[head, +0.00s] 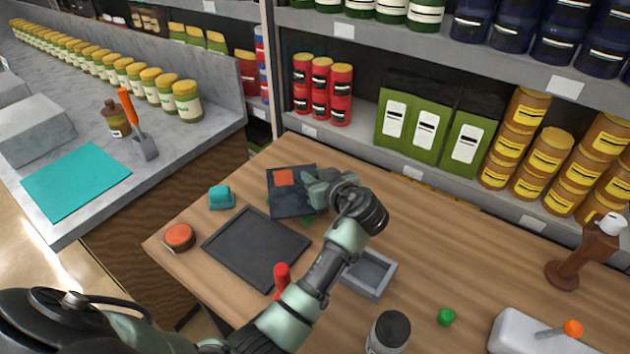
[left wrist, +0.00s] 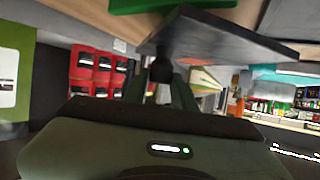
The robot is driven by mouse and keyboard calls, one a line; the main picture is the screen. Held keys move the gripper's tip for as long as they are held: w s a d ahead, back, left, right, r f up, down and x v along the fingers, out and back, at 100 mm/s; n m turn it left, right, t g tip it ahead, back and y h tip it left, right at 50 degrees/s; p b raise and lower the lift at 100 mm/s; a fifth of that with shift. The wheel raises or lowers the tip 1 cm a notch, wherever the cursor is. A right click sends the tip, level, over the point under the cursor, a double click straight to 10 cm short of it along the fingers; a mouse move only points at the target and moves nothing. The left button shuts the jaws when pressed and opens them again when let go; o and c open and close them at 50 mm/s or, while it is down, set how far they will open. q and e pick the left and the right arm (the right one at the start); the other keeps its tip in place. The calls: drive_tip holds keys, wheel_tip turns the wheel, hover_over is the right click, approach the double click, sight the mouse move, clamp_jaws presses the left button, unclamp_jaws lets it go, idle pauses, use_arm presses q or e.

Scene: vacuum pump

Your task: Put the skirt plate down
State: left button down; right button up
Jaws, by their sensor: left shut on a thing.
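The dark skirt plate (head: 287,203) is at the far middle of the wooden table, with an orange-red square on its upper face. My left gripper (head: 318,189) is shut on its right edge. In the left wrist view, the plate (left wrist: 225,42) spreads out from between the dark fingers (left wrist: 163,78). I cannot tell whether the plate touches the table. My right gripper does not show.
A black shallow tray (head: 256,247) lies just in front of the plate. A teal block (head: 220,197) and an orange round piece (head: 179,237) are to the left. A grey open box (head: 369,274) is right of my forearm. Shelves stand behind the table.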

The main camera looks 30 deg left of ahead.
use_arm(q)
wheel_tip(320, 180, down, 2)
drive_tip(key=shift+f, duration=0.1)
drive_tip(key=shift+f, duration=0.1)
drive_tip(key=c, duration=1.1)
unclamp_jaws()
drive_tip(key=shift+c, duration=0.2)
